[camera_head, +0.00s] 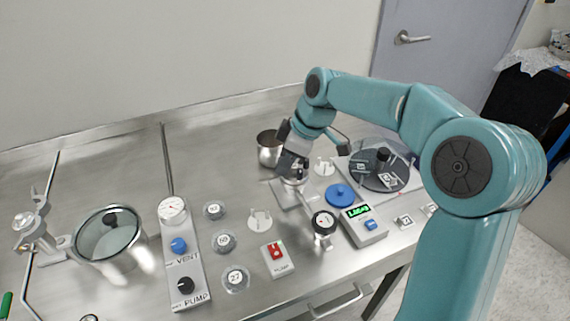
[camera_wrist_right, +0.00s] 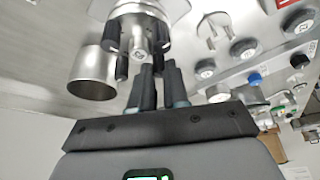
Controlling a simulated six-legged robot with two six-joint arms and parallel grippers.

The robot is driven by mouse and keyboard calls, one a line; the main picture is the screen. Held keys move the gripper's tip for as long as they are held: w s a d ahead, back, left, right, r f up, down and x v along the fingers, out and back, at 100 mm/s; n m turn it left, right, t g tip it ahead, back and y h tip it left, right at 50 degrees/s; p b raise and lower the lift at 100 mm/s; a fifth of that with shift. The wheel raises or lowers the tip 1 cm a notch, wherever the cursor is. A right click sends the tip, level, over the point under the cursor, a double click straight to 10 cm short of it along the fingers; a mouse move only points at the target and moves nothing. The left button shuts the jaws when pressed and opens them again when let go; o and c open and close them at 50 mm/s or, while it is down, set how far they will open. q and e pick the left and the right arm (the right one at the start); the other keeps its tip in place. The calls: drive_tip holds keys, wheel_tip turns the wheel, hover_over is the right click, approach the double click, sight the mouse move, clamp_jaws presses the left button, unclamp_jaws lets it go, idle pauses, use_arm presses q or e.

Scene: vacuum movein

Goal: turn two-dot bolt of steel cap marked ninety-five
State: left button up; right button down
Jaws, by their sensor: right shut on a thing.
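In the head view my right gripper (camera_head: 292,171) is lowered over a small steel cap (camera_head: 293,187) on a pale plate, and hides much of it. In the right wrist view the steel cap (camera_wrist_right: 137,40) has several black bolts around its rim and a small label on top. The marking and the dots on the bolts are too small to read. My right gripper (camera_wrist_right: 159,72) is shut on a dark bolt (camera_wrist_right: 158,62) at the cap's edge. My left gripper is not in view.
An open steel cup (camera_head: 268,150) stands just behind the gripper; it shows in the wrist view (camera_wrist_right: 92,80). A dark round plate (camera_head: 385,172), a blue disc (camera_head: 340,194), a gauge (camera_head: 323,223) and a green-display box (camera_head: 364,228) are close by. A glass-topped pot (camera_head: 108,240) stands left.

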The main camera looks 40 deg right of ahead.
drive_tip(key=shift+m, duration=0.9)
drive_tip(key=c, duration=1.4)
unclamp_jaws()
drive_tip(key=shift+s, duration=0.1)
drive_tip(key=p+v, duration=0.2)
drive_tip(key=v, duration=1.4)
drive_tip(key=shift+s+a, duration=0.2)
drive_tip(key=shift+s, duration=0.1)
drive_tip(key=shift+r, duration=0.15)
